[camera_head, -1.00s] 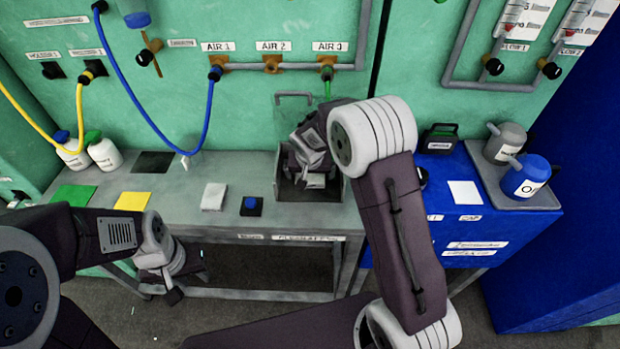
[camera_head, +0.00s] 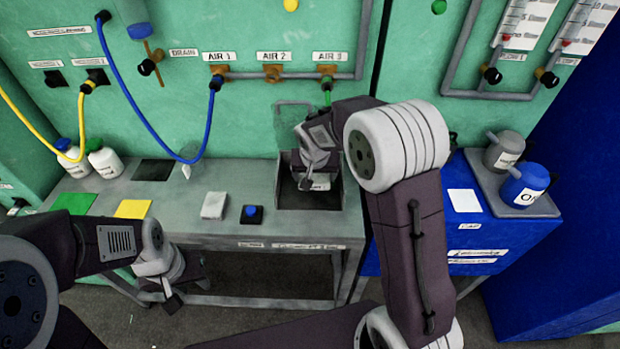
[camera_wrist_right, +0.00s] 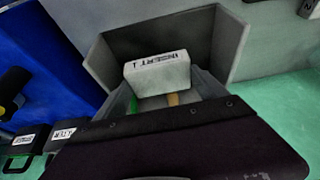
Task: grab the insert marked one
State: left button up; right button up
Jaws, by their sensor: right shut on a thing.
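The insert, a light grey block marked "INSERT 1" (camera_wrist_right: 158,72), shows in the right wrist view at the opening of a grey open bin. In the head view only a pale bit of it (camera_head: 319,183) shows, inside the bin (camera_head: 308,208) set in the bench. My right gripper (camera_wrist_right: 168,100) is shut on the insert; the fingers are partly hidden by the dark gripper body. In the head view my right gripper (camera_head: 314,178) points down into the bin. My left gripper (camera_head: 182,290) hangs before the bench's front edge at the left, away from the insert; its fingers are unclear.
The grey bin walls stand close around my right gripper. A blue button (camera_head: 251,212) and a white block (camera_head: 214,205) are left of the bin. A blue cabinet (camera_head: 500,238) with containers stands at the right. Hoses hang at the back wall.

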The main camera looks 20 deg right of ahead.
jog(key=s+d+r, duration=0.3)
jog(key=s+r, duration=0.2)
jog(key=s, duration=0.4)
jog(key=shift+r, duration=0.35)
